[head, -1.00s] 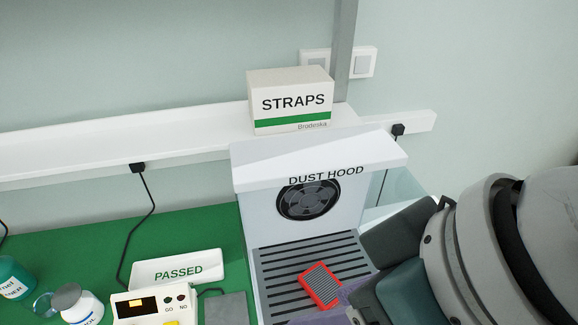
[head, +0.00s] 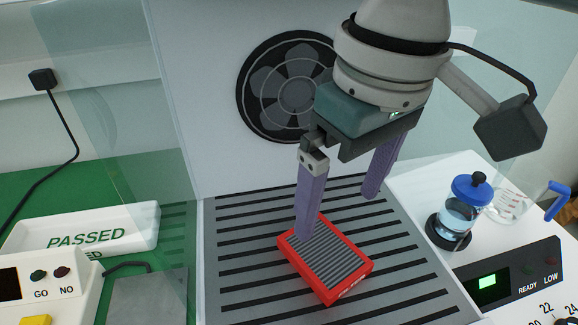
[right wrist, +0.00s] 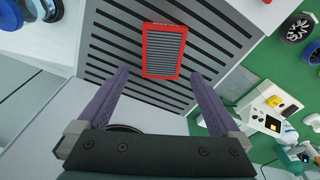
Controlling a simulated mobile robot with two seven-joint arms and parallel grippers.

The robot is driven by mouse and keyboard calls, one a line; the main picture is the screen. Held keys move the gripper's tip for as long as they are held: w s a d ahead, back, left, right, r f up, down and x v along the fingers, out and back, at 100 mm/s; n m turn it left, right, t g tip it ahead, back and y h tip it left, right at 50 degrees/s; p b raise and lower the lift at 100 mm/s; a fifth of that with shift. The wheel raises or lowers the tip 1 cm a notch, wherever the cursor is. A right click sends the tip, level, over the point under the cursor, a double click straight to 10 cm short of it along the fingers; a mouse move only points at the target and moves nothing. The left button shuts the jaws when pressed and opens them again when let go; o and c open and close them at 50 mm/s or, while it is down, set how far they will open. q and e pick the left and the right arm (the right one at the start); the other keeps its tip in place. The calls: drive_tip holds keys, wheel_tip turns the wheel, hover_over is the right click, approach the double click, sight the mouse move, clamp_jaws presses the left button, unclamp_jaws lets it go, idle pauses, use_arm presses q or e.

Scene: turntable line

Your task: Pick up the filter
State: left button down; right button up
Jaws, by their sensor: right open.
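The filter (head: 325,258) is a red rectangular frame with a grey pleated middle. It lies flat on the slotted grey floor of the dust hood, below the round black fan, and shows whole in the right wrist view (right wrist: 165,50). My right gripper (head: 340,217) points down above the hood floor, open and empty. In the head view its near purple finger overlaps the filter's far left corner; whether it touches is unclear. In the right wrist view the fingers (right wrist: 158,73) are spread wide, with the filter ahead between their lines. My left gripper is not in view.
Clear side panels and the back wall with the fan (head: 290,88) surround the slotted floor (head: 420,285). Left are the PASSED tray (head: 130,228) and a GO/NO tester (head: 45,290). Right are a blue-lidded jar (head: 462,210) and a panel marked READY and LOW (head: 510,275).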

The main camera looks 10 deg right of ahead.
sight(324, 251)
drive_tip(key=f, duration=0.6)
drive_tip(key=f+b, duration=0.1)
drive_tip(key=f, duration=0.1)
drive_tip(key=shift+w+a+f, duration=0.3)
drive_tip(key=shift+a+f, duration=0.1)
drive_tip(key=shift+r, duration=0.1)
drive_tip(key=c, duration=1.2)
